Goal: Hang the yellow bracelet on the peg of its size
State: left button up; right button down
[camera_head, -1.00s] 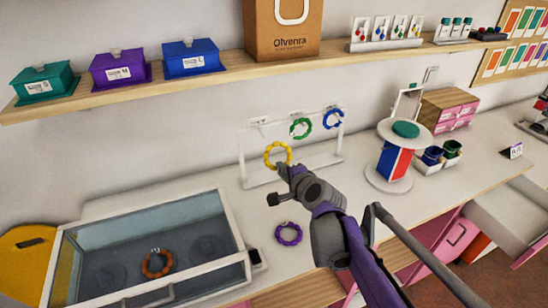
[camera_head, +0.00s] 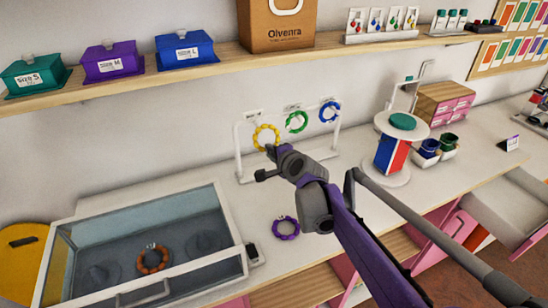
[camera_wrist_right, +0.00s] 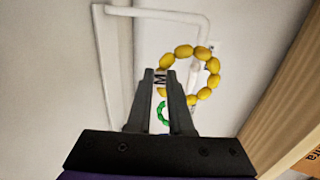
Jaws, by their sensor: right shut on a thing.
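The yellow bracelet (camera_head: 266,126) is a ring of beads held upright in front of the left part of the white rack (camera_head: 238,160). My right gripper (camera_head: 271,151) is shut on its lower edge. In the right wrist view the bracelet (camera_wrist_right: 214,81) stands beyond the fingertips (camera_wrist_right: 161,82), with the rack's white rail behind it. A green bracelet (camera_head: 305,119) hangs at the rack's middle and a blue bracelet (camera_head: 322,113) at its right. The left peg lies behind the yellow bracelet; I cannot tell whether they touch. The small rack labels are unreadable in the head view. My left gripper is out of view.
A purple bracelet (camera_head: 289,237) lies on the counter below my right arm. A glass-topped case (camera_head: 232,232) with an orange bracelet (camera_head: 141,262) stands at the left. A round-topped stand (camera_head: 403,122) is right of the rack. A shelf (camera_head: 225,55) with lidded boxes and a bag runs above.

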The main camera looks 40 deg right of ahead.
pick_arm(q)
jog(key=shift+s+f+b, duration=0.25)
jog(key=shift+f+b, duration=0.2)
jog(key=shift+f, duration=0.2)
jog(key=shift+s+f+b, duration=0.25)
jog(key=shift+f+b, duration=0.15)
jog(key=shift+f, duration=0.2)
pick_arm(e)
jog(key=r+x, duration=0.1)
jog(key=x, duration=0.5)
jog(key=shift+w, duration=0.3)
jog(key=shift+d+f, duration=0.15)
jog(key=c, duration=0.7)
grip_release()
jog(key=shift+c, duration=0.2)
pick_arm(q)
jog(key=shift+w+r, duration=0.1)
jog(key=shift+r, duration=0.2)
pick_arm(e)
jog(key=v, duration=1)
jog(key=shift+s, duration=0.35)
